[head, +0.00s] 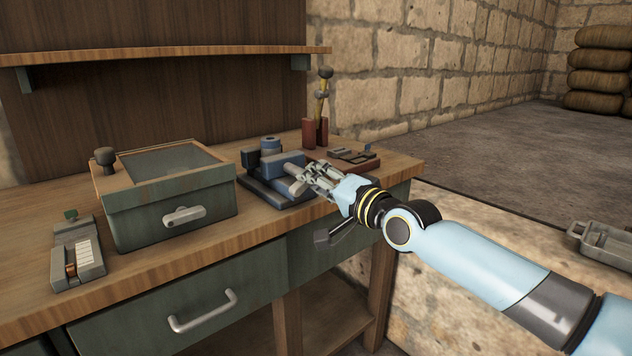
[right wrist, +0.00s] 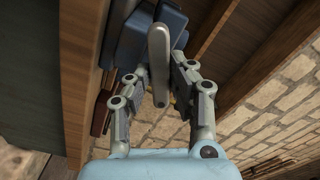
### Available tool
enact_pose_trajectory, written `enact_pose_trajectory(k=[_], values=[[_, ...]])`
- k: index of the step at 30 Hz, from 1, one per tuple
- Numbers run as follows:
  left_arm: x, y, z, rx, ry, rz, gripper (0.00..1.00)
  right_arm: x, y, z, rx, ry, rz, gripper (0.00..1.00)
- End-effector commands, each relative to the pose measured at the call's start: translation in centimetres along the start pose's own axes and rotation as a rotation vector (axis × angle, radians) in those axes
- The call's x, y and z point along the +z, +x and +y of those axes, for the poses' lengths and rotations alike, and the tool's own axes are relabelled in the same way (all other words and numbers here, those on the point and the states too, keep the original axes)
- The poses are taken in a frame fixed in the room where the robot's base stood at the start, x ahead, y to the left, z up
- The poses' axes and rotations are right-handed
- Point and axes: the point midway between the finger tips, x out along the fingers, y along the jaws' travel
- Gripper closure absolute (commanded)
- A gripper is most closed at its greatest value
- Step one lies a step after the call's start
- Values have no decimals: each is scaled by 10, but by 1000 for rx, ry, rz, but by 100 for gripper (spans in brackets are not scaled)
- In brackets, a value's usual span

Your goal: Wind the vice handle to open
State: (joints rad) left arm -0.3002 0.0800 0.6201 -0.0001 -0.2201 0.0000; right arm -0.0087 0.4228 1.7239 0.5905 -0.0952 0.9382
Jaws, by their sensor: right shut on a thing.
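The blue vice (head: 283,160) sits on a dark base on the workbench, near its front edge. It also shows at the top of the right wrist view (right wrist: 133,42). Its pale grey handle (right wrist: 158,60) is a bar lying between the fingers of my right gripper (right wrist: 162,88). In the head view my right gripper (head: 313,180) is at the front right of the vice, shut on the handle, and its fingers hide part of it. My left gripper is in neither view.
A green glass-topped box (head: 168,215) and a small grey device (head: 77,255) stand left on the workbench (head: 255,238). Red holders with an upright tool (head: 321,105) and a brown tray (head: 350,158) are behind my gripper. A shelf (head: 160,54) overhangs the back.

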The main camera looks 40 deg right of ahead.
Motion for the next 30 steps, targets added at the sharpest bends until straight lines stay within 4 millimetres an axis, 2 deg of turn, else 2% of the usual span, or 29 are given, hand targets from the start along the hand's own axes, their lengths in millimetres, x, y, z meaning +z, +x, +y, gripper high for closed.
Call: enact_pose_trajectory(k=[30], values=[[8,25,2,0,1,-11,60,-2,2,-3,-6,-928,8,100]])
